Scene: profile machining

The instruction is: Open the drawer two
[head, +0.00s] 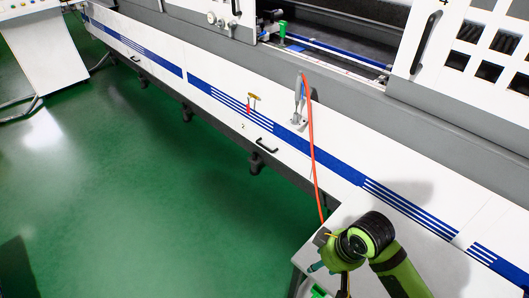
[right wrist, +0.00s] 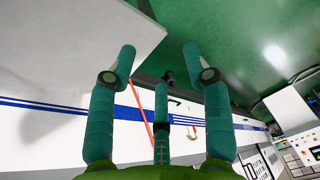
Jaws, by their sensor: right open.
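Drawer two is a white panel (head: 230,117) low on the long machine, marked with a small 2, with a black bar handle (head: 266,146). Its front looks flush with the machine, so it appears shut. A small black handle (right wrist: 174,100) also shows beyond the fingers in the right wrist view, but I cannot tell whether it is the same one. My right gripper (right wrist: 160,58) has teal fingers spread apart, open and empty. In the head view it is at the bottom right (head: 318,266), apart from the drawer handle. My left gripper is not in view.
A white surface (head: 345,212) with a corner lies by my right arm. An orange hose (head: 309,130) hangs down the machine front. Red and yellow tools (head: 251,100) rest on the machine ledge. The green floor (head: 150,190) before the drawer is clear. A console (head: 40,55) stands far left.

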